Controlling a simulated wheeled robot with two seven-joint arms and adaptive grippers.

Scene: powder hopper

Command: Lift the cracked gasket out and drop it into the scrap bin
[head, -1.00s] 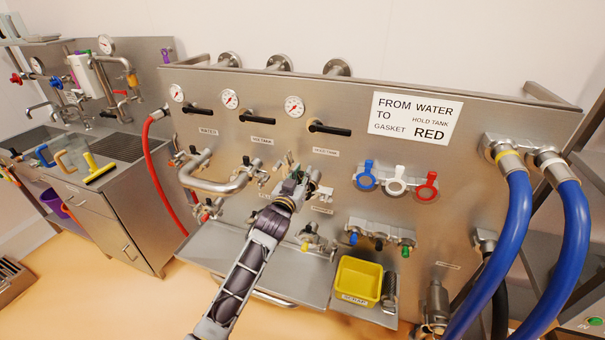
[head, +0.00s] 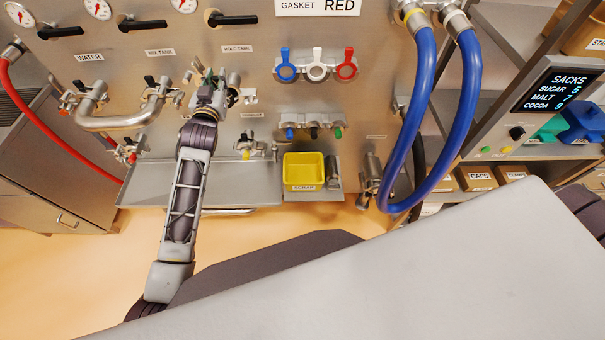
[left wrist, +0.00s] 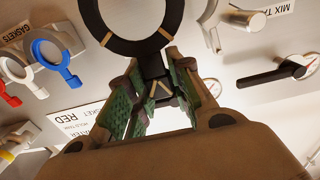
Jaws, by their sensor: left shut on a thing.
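My left gripper (head: 211,88) is at the steel panel, left of the hanging gaskets. In the left wrist view its fingers (left wrist: 160,85) are shut on the tab of a black ring gasket (left wrist: 173,12). The ring surrounds a light grey area; I cannot tell if it is clear of the pipe port. The yellow scrap bin (head: 304,186) stands on a ledge low and right of the gripper. It looks empty. My right gripper is out of view.
Blue (head: 286,70), white (head: 317,70) and red (head: 347,68) gaskets hang on the panel. Below them is a valve row (head: 310,131). Blue hoses (head: 424,100) hang on the right. A bent steel pipe (head: 115,122) is on the left. A steel tray (head: 160,185) lies below.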

